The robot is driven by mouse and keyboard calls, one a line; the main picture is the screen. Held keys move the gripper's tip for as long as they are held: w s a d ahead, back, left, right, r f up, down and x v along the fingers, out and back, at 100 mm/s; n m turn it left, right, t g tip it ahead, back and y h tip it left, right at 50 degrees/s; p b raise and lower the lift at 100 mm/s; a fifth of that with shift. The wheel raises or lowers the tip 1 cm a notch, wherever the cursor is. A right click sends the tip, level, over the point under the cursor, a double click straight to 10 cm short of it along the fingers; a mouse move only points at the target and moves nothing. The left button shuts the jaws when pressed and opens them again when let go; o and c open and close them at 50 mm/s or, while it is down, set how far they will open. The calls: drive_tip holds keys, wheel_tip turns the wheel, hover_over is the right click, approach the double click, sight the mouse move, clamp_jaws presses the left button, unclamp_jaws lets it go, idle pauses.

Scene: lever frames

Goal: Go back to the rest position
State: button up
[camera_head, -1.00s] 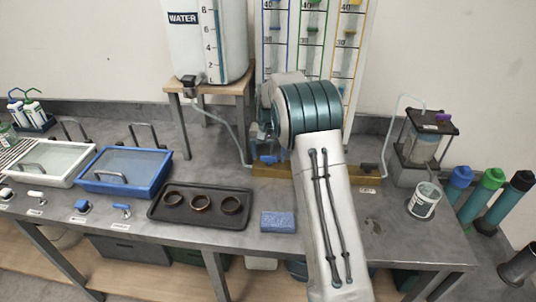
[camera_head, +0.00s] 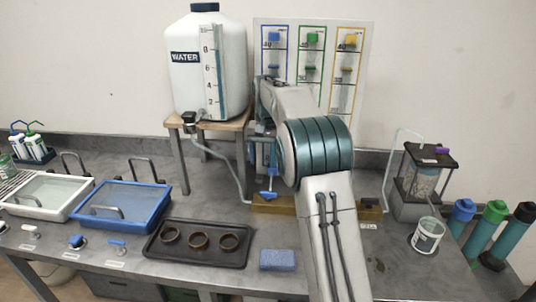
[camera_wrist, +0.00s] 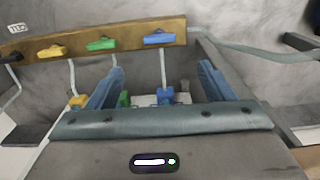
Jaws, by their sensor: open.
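My gripper (camera_wrist: 162,84) is open and empty in the wrist view, its two blue-grey fingers wide apart. The wooden valve block (camera_wrist: 128,38) crosses the top of that view, apart from the fingers. On it sit a yellow lever (camera_wrist: 50,51), a green lever (camera_wrist: 101,44) and a blue lever (camera_wrist: 160,38). In the head view my arm hides most of the block (camera_head: 290,206); the blue lever (camera_head: 268,197) shows at its left end. The gripper is mostly hidden there, above that end.
The water tank (camera_head: 207,65) stands on a wooden stand left of my arm, with a hose (camera_head: 225,160) near the block. The gauge panel (camera_head: 312,50) is behind. A black tray (camera_head: 198,255) with rings, a blue sponge (camera_head: 277,260) and a white cup (camera_head: 427,235) lie on the bench.

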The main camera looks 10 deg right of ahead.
drive_tip(key=shift+r, duration=0.5)
